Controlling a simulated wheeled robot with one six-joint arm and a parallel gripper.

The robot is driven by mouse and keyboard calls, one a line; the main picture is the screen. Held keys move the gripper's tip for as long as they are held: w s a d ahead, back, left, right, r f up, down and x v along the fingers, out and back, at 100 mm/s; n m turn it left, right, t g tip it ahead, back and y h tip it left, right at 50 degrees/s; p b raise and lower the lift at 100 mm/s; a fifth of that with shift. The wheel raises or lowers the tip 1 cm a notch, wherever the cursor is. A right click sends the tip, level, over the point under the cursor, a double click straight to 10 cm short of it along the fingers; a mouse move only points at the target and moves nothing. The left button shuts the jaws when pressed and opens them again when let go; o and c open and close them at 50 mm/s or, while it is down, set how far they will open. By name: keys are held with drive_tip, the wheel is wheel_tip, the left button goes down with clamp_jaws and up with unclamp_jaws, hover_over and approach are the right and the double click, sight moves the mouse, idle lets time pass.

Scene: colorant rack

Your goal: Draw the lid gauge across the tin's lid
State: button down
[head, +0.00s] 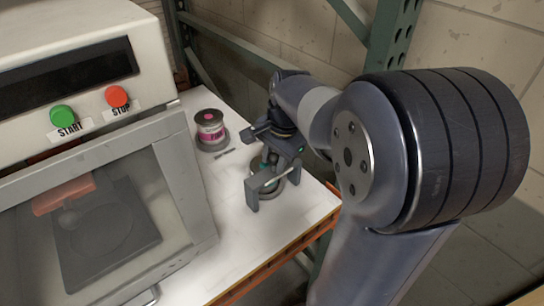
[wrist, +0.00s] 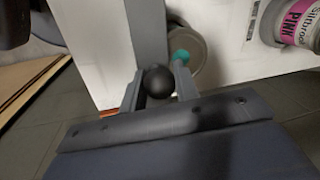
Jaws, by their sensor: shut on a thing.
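My gripper (head: 270,160) is shut on the black ball knob of the lid gauge (head: 263,185), low over the right part of the shelf. In the wrist view, my gripper (wrist: 162,88) has a finger on each side of the gauge's black knob (wrist: 158,82). The gauge is a grey bar with short end legs, held over or against a round grey tin (head: 284,187). The tin, partly hidden by the gauge, also shows in the wrist view (wrist: 192,42), with a teal dot beside it. I cannot tell whether the gauge touches the lid.
A tin with a pink label (head: 210,128) stands on the white shelf (head: 215,185), behind and left of the gauge. A machine with START and STOP buttons (head: 68,115) fills the left. The shelf's orange edge (head: 285,262) is in front, and a green rack post (head: 392,35) stands behind.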

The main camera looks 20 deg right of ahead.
drive_tip(key=c, duration=1.1)
unclamp_jaws()
drive_tip(key=r, duration=0.3)
drive_tip(key=s+r, duration=0.1)
drive_tip(key=r, duration=0.3)
drive_tip(key=d+r, duration=0.1)
drive_tip(key=r, duration=0.2)
drive_tip(key=shift+s+r, duration=0.35)
drive_tip(key=shift+s, duration=0.05)
drive_tip(key=shift+f, duration=0.1)
approach(281, 174)
drive_tip(key=w+f, duration=0.1)
drive_tip(key=f, duration=0.1)
drive_tip(key=w+a+f, duration=0.2)
drive_tip(key=f, duration=0.1)
drive_tip(key=shift+w+f, duration=0.2)
drive_tip(key=shift+f, duration=0.1)
drive_tip(key=shift+w+f, duration=0.15)
drive_tip(key=shift+f, duration=0.1)
drive_tip(key=shift+w+a+r, duration=0.1)
drive_tip(key=shift+w+a, duration=0.05)
drive_tip(key=shift+w, duration=0.3)
